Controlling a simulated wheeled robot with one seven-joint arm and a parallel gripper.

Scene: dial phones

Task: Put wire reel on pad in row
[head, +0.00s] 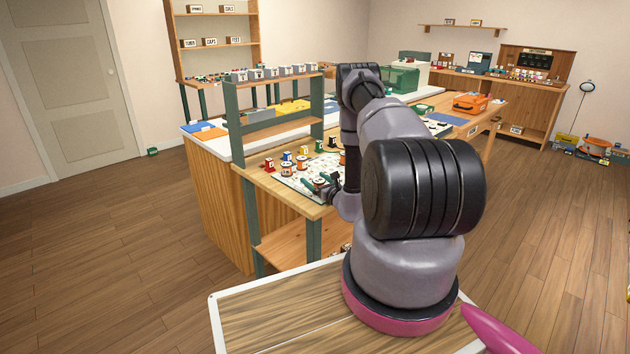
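Several small wire reels stand in rows on a pale patterned mat (297,184) on the wooden bench. My gripper (322,190) is low over the near edge of the mat, beside or around a small reddish reel (319,183). It is too small and dark to tell whether the fingers hold that reel. My arm hides the right part of the mat. Single pads cannot be made out.
A green-posted shelf (275,128) with grey labelled boxes (270,72) on top rises at the bench's left. Behind it is a white-topped counter (229,145) with blue and yellow trays. An orange case (470,103) sits farther right.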

